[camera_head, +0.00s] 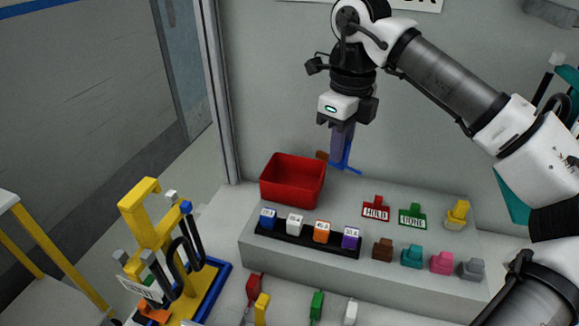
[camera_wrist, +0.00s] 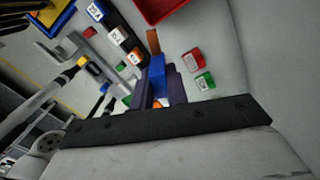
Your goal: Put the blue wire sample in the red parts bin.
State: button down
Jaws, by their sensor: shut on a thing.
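My gripper (camera_head: 342,150) points down above the grey ledge, to the right of the red parts bin and higher than its rim. It is shut on the blue wire sample (camera_head: 347,167), which hangs at the fingertips with a thin blue end sticking out to the right. In the wrist view the blue wire sample (camera_wrist: 157,74) shows between the two purplish fingers. The red parts bin (camera_head: 292,182) stands at the ledge's left back; its visible inside looks empty. Its edge also shows at the top of the wrist view (camera_wrist: 160,10).
Red (camera_head: 376,208) and green (camera_head: 412,215) signs stand right of the bin. A black rack (camera_head: 300,241) of coloured blocks lies in front. A yellow stand (camera_head: 150,225) holds dark cables at left.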

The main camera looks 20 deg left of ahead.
jog(key=w+a+r+n+p, duration=0.2)
jog(key=w+a+n+p, duration=0.3)
jog(key=a, duration=0.4)
notch_tip(320, 180, down, 6)
jog(key=w+m+b, duration=0.1)
jog(key=b, duration=0.3)
jog(key=shift+w+f, duration=0.2)
jog(key=shift+d, duration=0.1)
jog(key=c, duration=1.3)
grip_release()
notch_tip(320, 180, up, 14)
jog(key=b, duration=0.1)
jog(key=shift+b, duration=0.4)
jog(key=shift+f, duration=0.15)
